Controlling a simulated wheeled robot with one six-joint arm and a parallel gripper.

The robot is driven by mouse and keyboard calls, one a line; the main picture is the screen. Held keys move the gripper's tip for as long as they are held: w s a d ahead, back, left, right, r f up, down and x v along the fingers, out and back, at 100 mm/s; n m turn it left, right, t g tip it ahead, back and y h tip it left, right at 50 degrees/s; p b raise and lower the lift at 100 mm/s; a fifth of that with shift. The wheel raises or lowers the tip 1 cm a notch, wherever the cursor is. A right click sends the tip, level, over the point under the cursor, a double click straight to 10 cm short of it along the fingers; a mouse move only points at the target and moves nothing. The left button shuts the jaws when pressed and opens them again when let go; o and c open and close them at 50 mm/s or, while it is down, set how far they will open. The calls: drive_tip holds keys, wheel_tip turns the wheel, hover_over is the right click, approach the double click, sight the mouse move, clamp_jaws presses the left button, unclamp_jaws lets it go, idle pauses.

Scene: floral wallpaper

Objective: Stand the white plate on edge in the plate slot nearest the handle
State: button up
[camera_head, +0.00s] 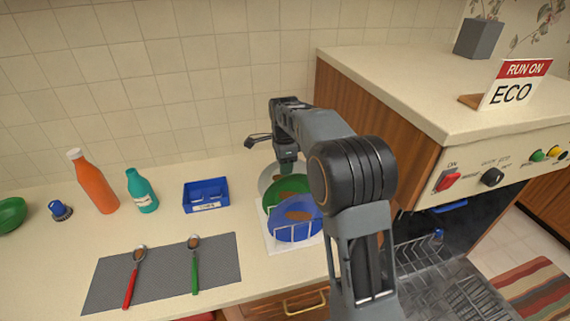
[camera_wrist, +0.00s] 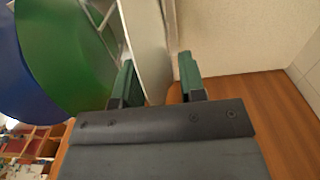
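The white plate (camera_head: 266,177) stands on edge at the back of a white wire rack (camera_head: 270,243) on the counter, behind a green plate (camera_head: 272,193) and a blue plate (camera_head: 290,229). My gripper (camera_head: 288,160) is at the top of these plates, partly hidden by my arm. In the wrist view my gripper (camera_wrist: 158,78) has its green fingers apart. The white plate (camera_wrist: 146,45) reaches between them, closer to the left finger, with a gap to the right finger. The open dishwasher's rack (camera_head: 455,290) is at the right; my arm hides part of it.
A blue caddy (camera_head: 206,196), a teal bottle (camera_head: 141,191) and an orange bottle (camera_head: 92,182) stand left of the plates. Two dirty spoons lie on a grey mat (camera_head: 160,277). A wooden cabinet side (camera_head: 372,120) rises close to the right of my arm.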

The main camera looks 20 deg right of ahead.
clamp_jaws()
drive_tip(key=shift+r+p, duration=1.65)
drive_tip(key=shift+r, duration=0.15)
wheel_tip(320, 180, up, 10)
drive_tip(key=p, duration=0.8)
drive_tip(key=shift+f, duration=0.25)
idle(0.4)
